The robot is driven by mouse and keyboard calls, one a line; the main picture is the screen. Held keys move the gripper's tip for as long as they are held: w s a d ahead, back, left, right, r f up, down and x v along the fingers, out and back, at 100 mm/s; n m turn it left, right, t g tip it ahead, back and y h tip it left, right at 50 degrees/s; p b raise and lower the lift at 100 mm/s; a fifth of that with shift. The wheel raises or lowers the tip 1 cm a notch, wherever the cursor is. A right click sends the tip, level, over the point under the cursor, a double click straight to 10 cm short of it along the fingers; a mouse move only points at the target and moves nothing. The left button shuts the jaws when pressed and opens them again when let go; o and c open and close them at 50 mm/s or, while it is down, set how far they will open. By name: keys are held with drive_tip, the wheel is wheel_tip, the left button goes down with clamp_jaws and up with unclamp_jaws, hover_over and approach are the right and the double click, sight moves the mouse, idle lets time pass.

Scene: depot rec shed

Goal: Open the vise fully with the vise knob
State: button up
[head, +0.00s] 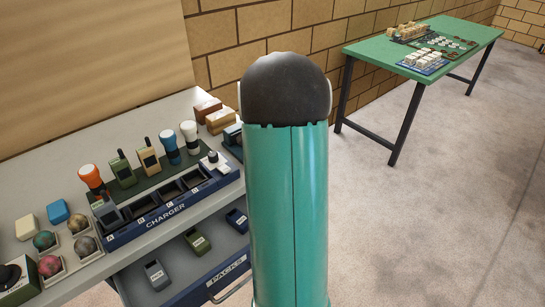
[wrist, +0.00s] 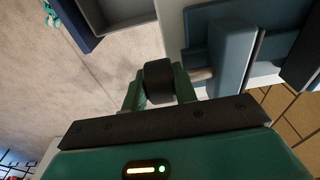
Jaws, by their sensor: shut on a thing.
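In the wrist view, my gripper (wrist: 158,86) has its two green fingers on either side of the dark round vise knob (wrist: 158,75) and is shut on it. A short metal rod runs from the knob toward the blue-grey vise (wrist: 228,55). The vise shows only in part, and how far its jaws stand apart is hard to tell. In the head view, my green arm hides my gripper and the knob. Only a small blue part of the vise (head: 232,134) shows beside the arm, at the bench's far end.
The bench (head: 120,130) holds a blue charger rack (head: 165,212), radios, flashlights and several balls. An open drawer labelled PACKS (head: 228,275) sticks out below the bench edge. A green table (head: 470,35) with games stands at the back right. The floor at right is clear.

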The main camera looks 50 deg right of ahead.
drive_tip(key=shift+h, duration=0.3)
drive_tip(key=o, duration=1)
drive_tip(key=shift+r, duration=0.1)
drive_tip(key=r, duration=0.4)
drive_tip(key=a+r, duration=0.1)
drive_tip(key=r, duration=0.4)
drive_tip(key=a+r, duration=0.1)
drive_tip(key=r, duration=0.3)
drive_tip(key=shift+w+r, duration=0.25)
drive_tip(key=shift+r, duration=0.05)
